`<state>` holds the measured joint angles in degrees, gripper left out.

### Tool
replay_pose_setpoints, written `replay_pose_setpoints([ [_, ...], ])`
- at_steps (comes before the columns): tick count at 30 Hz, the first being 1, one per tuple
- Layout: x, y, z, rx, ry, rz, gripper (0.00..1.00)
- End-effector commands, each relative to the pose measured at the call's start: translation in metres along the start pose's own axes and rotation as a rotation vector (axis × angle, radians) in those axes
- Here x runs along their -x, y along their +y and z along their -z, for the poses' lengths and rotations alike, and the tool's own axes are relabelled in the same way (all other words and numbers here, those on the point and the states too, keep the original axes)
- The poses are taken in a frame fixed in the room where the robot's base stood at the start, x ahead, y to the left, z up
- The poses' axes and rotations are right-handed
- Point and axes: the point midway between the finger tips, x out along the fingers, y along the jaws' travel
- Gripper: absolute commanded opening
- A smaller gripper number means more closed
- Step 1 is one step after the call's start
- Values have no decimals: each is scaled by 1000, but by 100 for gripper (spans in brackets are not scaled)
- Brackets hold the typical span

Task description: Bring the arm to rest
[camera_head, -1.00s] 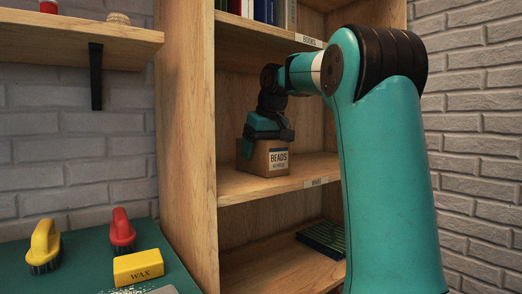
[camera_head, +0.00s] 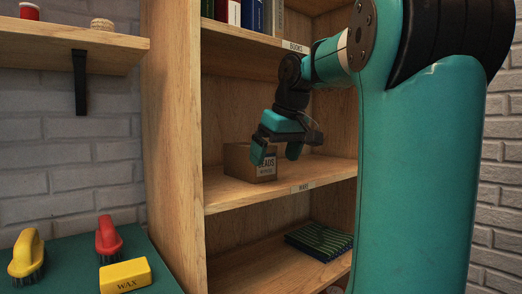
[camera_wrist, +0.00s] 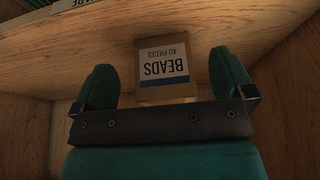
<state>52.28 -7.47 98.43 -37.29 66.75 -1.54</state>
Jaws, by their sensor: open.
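My gripper (camera_head: 276,152) is open and empty in front of the middle shelf of the bookcase. A brown cardboard box labelled BEADS (camera_head: 238,162) stands upright on that shelf, just behind my gripper, which partly covers its label in the head view. In the wrist view the BEADS box (camera_wrist: 164,72) shows beyond and between the two open fingers (camera_wrist: 160,88), with clear space on both sides. My teal arm reaches in from the right of the head view.
The middle shelf (camera_head: 225,193) has a label on its front edge. Books (camera_head: 250,14) stand above, and a dark green flat stack (camera_head: 318,240) lies below. Yellow and red brushes (camera_head: 108,238) and a yellow WAX block (camera_head: 126,275) lie on the green table at lower left.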

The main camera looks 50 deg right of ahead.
Motion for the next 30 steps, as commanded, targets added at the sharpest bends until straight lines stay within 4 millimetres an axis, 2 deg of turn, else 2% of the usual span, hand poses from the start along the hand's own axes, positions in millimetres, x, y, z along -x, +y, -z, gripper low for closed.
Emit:
replay_pose_setpoints([
  [3, 6, 1, -12, -2, 0, -1, 100],
  [6, 8, 0, -17, 1, 1, 0, 100],
  [25, 7, 0, -18, 1, 0, 0, 100],
  [30, 12, 8, -29, -8, -1, -3, 100],
])
